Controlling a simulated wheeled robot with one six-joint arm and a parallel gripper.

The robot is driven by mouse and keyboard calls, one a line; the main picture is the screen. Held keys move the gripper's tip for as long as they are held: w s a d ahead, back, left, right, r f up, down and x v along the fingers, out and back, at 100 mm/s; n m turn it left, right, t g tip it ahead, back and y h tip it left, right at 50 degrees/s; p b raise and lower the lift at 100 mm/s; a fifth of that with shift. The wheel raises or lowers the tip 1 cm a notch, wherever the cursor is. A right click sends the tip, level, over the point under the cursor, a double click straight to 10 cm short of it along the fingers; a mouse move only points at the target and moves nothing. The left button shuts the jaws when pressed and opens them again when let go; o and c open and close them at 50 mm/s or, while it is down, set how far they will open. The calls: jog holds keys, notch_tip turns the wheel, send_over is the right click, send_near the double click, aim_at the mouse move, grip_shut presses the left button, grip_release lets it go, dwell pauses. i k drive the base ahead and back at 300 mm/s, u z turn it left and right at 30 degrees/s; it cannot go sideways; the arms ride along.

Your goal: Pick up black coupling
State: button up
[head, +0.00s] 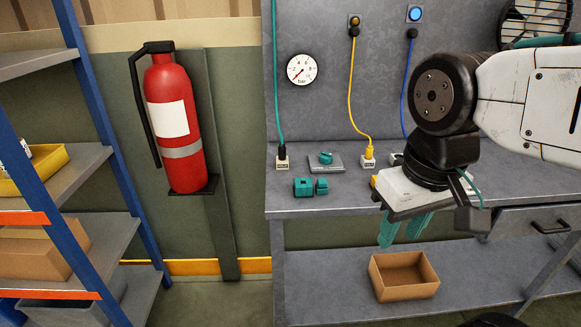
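I cannot make out a separate black coupling lying on the workbench (350,203). The lower end of the blue hose (405,85) is hidden behind my arm. My gripper (403,238) hangs at the bench's front edge, right of the middle, with its teal fingers pointing down. The fingers are apart with nothing visible between them. My wrist hides part of the bench top.
Teal blocks (303,187) and a grey plate (336,167) with a teal piece lie on the bench. An open cardboard box (405,292) stands on the lower shelf. A drawer (520,222) is at right. A fire extinguisher (180,150) and a blue-framed rack (90,120) stand left.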

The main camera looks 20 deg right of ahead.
aim_at(282, 148)
jog(key=z, duration=0.25)
jog(key=i, duration=1)
jog(key=z, duration=0.2)
